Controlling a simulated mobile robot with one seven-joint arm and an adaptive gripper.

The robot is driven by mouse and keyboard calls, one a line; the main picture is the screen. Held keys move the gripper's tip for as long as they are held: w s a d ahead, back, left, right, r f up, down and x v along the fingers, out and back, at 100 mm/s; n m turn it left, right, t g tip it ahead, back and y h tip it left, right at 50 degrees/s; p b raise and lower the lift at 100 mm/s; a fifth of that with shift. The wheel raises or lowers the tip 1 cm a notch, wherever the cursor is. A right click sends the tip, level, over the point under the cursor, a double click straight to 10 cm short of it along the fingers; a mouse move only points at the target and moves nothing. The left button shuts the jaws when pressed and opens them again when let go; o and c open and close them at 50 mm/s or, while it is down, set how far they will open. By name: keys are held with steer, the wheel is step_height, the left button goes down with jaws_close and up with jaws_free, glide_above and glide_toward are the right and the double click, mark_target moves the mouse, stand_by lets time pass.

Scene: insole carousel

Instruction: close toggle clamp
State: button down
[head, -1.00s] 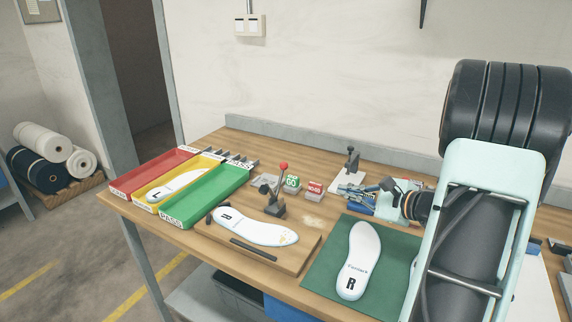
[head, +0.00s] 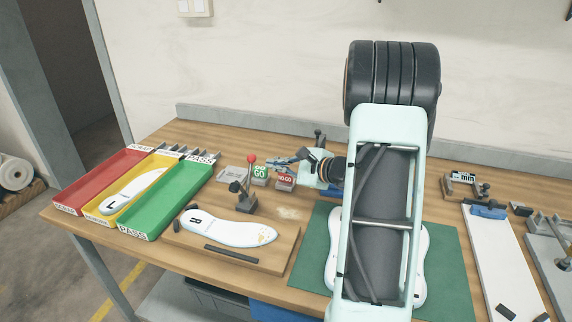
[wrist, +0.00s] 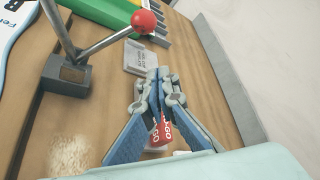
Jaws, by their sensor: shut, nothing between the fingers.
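The toggle clamp (head: 241,194) stands at the back edge of the wooden board, its lever raised and topped by a red ball (head: 251,160). A white insole marked R (head: 225,229) lies on that board in front of the clamp. In the wrist view the clamp's dark base (wrist: 68,75) and red ball (wrist: 144,22) are at upper left. My gripper (head: 272,162) is shut and empty, to the right of the red ball and apart from it. In the wrist view its blue fingers (wrist: 158,78) meet above the red NO-GO block, partly hiding it.
The GO block (head: 260,173) and NO-GO block (head: 285,181) stand right of the clamp. Red, yellow and green (head: 165,207) trays are at left; the yellow one holds an insole. A green mat (head: 307,260) with another insole lies under my arm. A gauge (head: 466,184) is at right.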

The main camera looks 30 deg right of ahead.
steer(key=shift+w+a+r+p, duration=0.15)
steer(key=shift+a+r, duration=0.15)
steer(key=shift+a, duration=0.25)
steer(key=shift+s+a+r+p, duration=0.1)
steer(key=shift+a+r+p, duration=0.1)
steer(key=shift+a+r, duration=0.3)
steer(key=shift+w+a+r+p, duration=0.1)
steer(key=shift+a+r+p, duration=0.05)
steer(key=shift+a, duration=0.5)
steer(key=shift+b, duration=0.45)
